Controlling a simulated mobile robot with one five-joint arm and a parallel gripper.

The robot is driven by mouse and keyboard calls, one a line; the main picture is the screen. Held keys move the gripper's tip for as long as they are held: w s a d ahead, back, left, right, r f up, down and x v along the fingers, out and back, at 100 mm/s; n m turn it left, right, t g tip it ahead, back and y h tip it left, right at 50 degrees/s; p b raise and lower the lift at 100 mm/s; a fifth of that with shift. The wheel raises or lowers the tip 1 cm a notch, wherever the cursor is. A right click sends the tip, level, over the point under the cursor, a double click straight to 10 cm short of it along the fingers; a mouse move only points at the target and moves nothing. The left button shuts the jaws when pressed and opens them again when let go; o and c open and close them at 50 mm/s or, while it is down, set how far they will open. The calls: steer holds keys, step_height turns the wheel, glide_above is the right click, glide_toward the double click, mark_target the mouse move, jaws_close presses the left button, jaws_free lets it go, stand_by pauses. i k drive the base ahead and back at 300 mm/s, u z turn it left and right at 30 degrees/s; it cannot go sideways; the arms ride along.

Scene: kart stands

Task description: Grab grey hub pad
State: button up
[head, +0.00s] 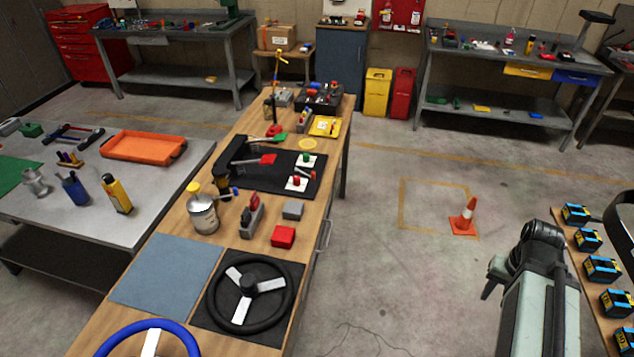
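The grey hub pad (292,210) is a small grey block lying on the wooden bench (328,186), near its right edge. A red block (283,236) of similar size lies just in front of it, a little apart. A grey holder with red-topped items (251,214) stands to its left. My arm is at the lower right, across the floor from the bench and well away from the pad. A dark end part, seemingly my gripper (493,278), shows at the arm's left side. Its fingers cannot be made out, and nothing is visibly held.
A black steering wheel (248,291) on a dark mat and a blue wheel (148,341) lie at the bench's near end. A metal can (203,213) stands left of the pad. An orange cone (465,216) stands on otherwise open floor. A table with batteries (602,268) is right of my arm.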

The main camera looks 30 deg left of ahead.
mark_target(292, 210)
steer(key=i, duration=1.95)
steer(key=u, duration=4.35)
steer(key=i, duration=0.5)
steer(key=z, duration=0.1)
